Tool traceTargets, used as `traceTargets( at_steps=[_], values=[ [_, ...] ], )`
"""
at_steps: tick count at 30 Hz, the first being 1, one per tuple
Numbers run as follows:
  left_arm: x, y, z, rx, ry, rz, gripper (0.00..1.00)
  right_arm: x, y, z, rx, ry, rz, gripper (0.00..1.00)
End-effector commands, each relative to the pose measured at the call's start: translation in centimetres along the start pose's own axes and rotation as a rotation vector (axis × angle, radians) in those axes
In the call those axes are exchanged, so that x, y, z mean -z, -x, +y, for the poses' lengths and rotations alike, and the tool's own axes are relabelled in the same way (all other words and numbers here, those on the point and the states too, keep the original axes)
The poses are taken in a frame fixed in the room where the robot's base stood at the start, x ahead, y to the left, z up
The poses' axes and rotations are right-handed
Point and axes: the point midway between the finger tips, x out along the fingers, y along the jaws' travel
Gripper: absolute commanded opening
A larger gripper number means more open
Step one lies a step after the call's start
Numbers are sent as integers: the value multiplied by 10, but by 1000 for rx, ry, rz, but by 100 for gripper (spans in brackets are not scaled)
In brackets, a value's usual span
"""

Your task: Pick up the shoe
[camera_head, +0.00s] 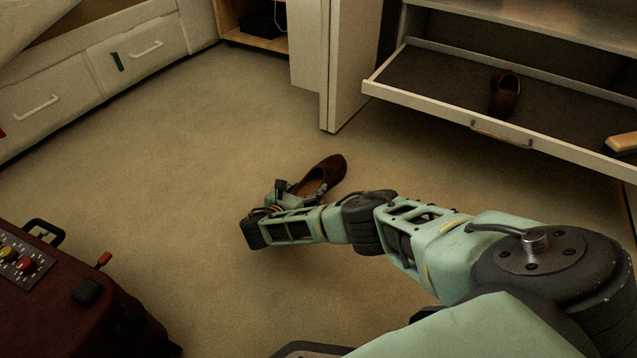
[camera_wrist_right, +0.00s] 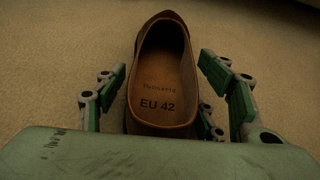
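A brown slip-on shoe (camera_head: 326,174) lies on the carpet near the middle of the head view. In the right wrist view the shoe (camera_wrist_right: 163,78) shows its tan insole, marked "EU 42", with its heel towards my gripper. My right gripper (camera_head: 283,188) is low over the floor at the shoe's near left end. In the wrist view its fingers (camera_wrist_right: 165,95) are apart, one on each side of the shoe's heel part. My left gripper is not in view.
A second brown shoe (camera_head: 505,93) lies in the open drawer (camera_head: 430,98) at the upper right. White drawers (camera_head: 130,50) line the upper left. The carpet between is clear.

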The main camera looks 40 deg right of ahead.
Motion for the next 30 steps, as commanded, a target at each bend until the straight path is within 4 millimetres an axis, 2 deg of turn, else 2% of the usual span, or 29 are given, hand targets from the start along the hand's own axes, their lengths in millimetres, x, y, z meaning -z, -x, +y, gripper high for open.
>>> traceTargets(
  at_steps=[2,15,24,30],
  values=[
    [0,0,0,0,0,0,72,0,0,0,0,0,0,53],
    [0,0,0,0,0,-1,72,0,0,1,-3,-1,1,14],
    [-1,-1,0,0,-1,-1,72,-2,1,1,-3,-2,0,13],
    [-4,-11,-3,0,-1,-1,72,-11,5,0,-2,-2,0,13]
  ],
)
